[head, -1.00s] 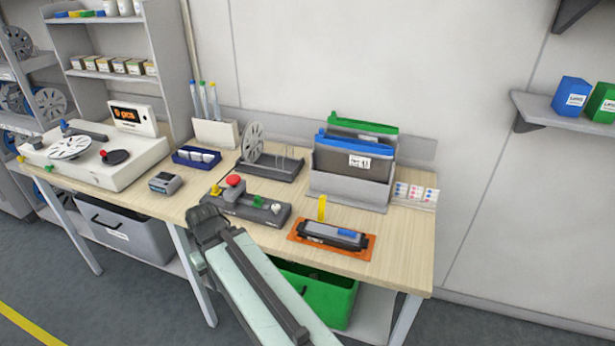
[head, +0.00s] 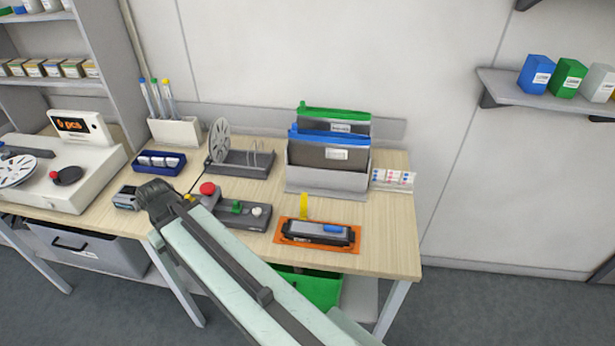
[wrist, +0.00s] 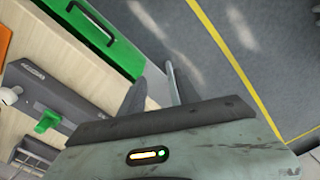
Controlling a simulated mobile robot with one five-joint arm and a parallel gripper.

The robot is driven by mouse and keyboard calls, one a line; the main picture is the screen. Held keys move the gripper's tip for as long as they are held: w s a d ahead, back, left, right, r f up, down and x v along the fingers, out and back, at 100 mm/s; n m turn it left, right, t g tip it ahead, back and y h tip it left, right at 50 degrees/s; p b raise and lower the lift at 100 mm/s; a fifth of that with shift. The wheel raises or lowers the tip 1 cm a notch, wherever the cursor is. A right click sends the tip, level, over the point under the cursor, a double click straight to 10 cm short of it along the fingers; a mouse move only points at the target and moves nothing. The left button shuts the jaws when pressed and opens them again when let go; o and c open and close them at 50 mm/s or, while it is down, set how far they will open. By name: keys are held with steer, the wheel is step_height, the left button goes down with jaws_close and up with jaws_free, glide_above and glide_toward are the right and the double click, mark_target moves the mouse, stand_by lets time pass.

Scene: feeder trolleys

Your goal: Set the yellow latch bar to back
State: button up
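The yellow latch bar (head: 304,205) stands upright in the head view, at the back left of a dark grey device (head: 316,233) with a blue piece on top. The device sits on an orange base (head: 350,247) on the bench. My arm reaches in from the lower right, left of and in front of the device. My gripper cannot be made out in the head view. In the wrist view my gripper (wrist: 157,92) shows two dark fingers apart with nothing held between them. The latch bar is not in the wrist view.
A control box (head: 232,213) with red, green and white knobs lies left of the device, partly behind my arm. A grey file holder (head: 325,182) stands behind it. A green bin (head: 318,288) is below the bench; it also shows in the wrist view (wrist: 85,40).

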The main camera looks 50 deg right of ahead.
step_height(320, 180, up, 7)
steer(key=w+d+p, duration=0.1)
steer(key=d+p, duration=0.1)
steer(key=p, duration=0.3)
steer(key=n+t+y+p, duration=0.2)
steer(key=n+t+y, duration=0.1)
steer(key=n, duration=0.3)
glide_toward(305, 194)
steer(key=shift+y, duration=0.3)
steer(key=b+x, duration=0.7)
steer(key=x, duration=0.1)
steer(key=shift+w+d+f+b, duration=0.15)
steer(key=shift+d+f+b, duration=0.1)
steer(key=shift+f+b, duration=0.15)
steer(key=shift+r, duration=0.2)
steer(key=shift+c, duration=0.3)
jaws_close()
